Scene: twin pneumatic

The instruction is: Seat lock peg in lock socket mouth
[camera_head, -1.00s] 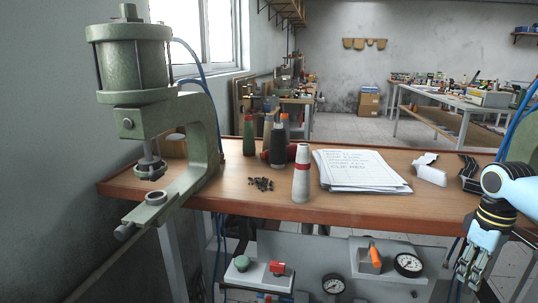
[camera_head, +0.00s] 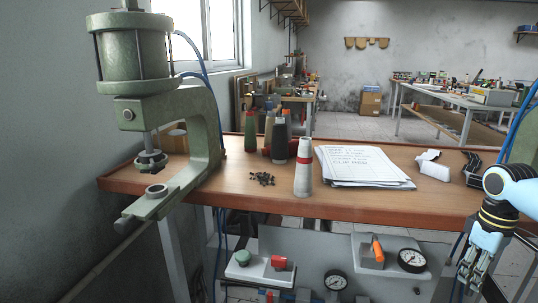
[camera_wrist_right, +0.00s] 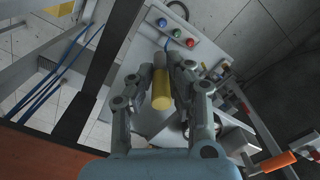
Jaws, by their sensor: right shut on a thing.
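My right gripper (camera_head: 472,276) hangs low at the right edge of the head view, in front of the bench. In the right wrist view my right gripper (camera_wrist_right: 160,72) is shut on a yellow cylindrical peg (camera_wrist_right: 161,92) with a grey end; I take this as the lock peg. Its grey end points away from the wrist, toward a panel. I cannot pick out the lock socket mouth in either view. My left gripper is not in view.
A grey panel (camera_wrist_right: 147,50) with green, red and blue knobs lies beyond the peg. An orange handle (camera_wrist_right: 278,160) is at lower right. In the head view a green press (camera_head: 137,60), thread cones and papers (camera_head: 363,167) occupy the wooden bench (camera_head: 255,203). Gauges sit below.

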